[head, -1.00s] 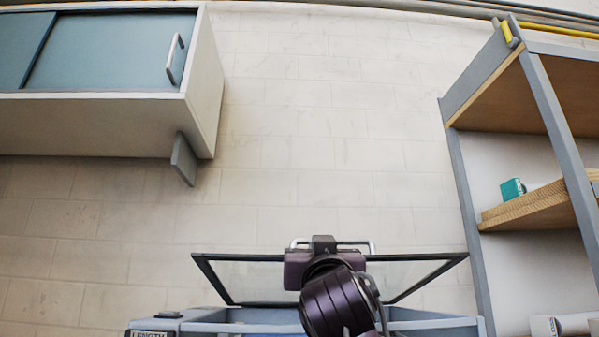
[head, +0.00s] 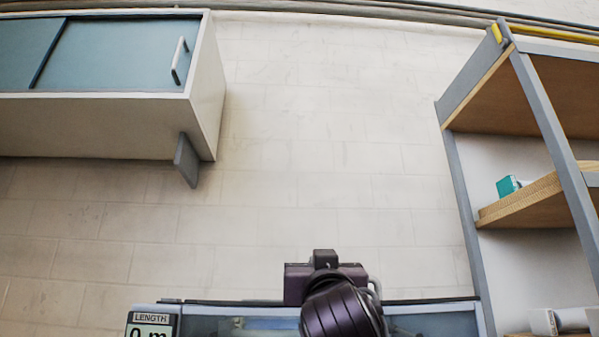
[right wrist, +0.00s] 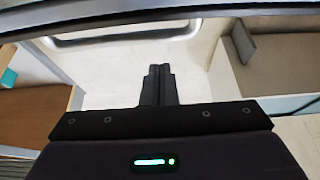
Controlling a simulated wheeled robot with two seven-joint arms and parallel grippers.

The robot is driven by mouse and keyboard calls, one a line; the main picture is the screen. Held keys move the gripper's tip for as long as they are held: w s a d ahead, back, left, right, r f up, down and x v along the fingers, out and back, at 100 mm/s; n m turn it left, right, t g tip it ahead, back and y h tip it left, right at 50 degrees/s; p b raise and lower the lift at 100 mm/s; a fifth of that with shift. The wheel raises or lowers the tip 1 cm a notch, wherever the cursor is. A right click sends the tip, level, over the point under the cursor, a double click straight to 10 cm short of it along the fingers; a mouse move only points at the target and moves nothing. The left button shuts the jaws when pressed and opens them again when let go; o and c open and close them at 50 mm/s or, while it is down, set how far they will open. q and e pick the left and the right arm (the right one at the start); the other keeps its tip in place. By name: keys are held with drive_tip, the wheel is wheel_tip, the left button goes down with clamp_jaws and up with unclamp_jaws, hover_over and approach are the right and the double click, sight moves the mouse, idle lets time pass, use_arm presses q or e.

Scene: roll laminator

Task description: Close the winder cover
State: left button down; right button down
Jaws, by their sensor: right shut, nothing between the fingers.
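The winder cover (head: 435,301) is a dark-framed clear panel at the bottom of the head view, lying low and seen nearly edge-on over the blue machine. Whether it is fully seated cannot be told. My right gripper (head: 324,260) is at the cover's far edge, with my wrist hiding the middle of it. In the right wrist view my right gripper (right wrist: 157,85) is shut and empty. The cover's pale handle (right wrist: 110,37) and dark frame edge (right wrist: 230,10) cross the top there, apart from the fingertips in the picture. My left gripper is out of view.
A LENGTH display (head: 150,320) sits at the machine's left corner. A shelf rack (head: 462,190) with a teal item (head: 507,187) stands at the right. A white cabinet (head: 207,95) with blue doors is at the upper left. Bare floor lies between them.

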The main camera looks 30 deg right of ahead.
drive_tip(key=shift+s+f, duration=0.1)
drive_tip(key=shift+f, duration=0.25)
idle(0.6)
